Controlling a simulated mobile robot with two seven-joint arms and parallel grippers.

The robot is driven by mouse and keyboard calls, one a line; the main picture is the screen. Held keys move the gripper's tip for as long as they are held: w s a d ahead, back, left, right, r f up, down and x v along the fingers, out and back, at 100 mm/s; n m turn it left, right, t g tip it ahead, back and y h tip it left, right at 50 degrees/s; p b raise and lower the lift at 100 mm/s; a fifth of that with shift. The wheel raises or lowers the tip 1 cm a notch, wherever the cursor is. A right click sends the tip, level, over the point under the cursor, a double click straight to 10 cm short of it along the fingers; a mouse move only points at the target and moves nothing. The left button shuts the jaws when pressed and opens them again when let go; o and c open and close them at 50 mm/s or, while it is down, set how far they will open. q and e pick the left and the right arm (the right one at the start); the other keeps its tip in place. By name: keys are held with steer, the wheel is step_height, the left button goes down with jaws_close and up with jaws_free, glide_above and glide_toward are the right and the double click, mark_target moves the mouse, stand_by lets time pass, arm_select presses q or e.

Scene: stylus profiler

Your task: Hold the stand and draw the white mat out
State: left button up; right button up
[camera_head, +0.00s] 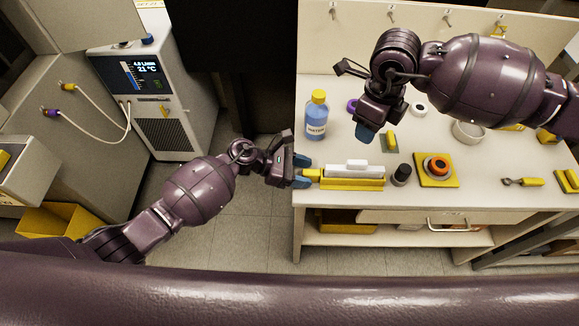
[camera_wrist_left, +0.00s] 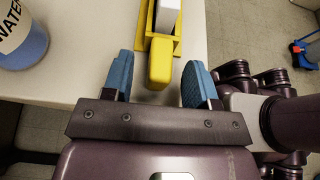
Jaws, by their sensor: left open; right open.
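The yellow stand (camera_head: 352,185) sits near the left front edge of the table, with the white mat (camera_head: 370,172) in it. A smaller white piece shows on top of the mat. In the left wrist view the stand (camera_wrist_left: 178,48) and part of the mat (camera_wrist_left: 168,18) show at the top. My left gripper (camera_head: 302,171) is open at the stand's left end. Its blue fingers (camera_wrist_left: 157,78) are on either side of the stand's yellow end block, apart from it. My right gripper (camera_head: 366,132) is open and empty, above the table behind the stand; one blue fingertip shows clearly.
A blue water bottle (camera_head: 317,116) stands behind the stand on the left. A black knob (camera_head: 401,175) and a yellow box with an orange-ringed button (camera_head: 437,170) are to its right.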

arm_select(q)
steer(key=shift+d+f, duration=0.2)
steer(key=shift+d, duration=0.3)
jaws_close()
steer(key=c, duration=0.8)
jaws_free()
jaws_close()
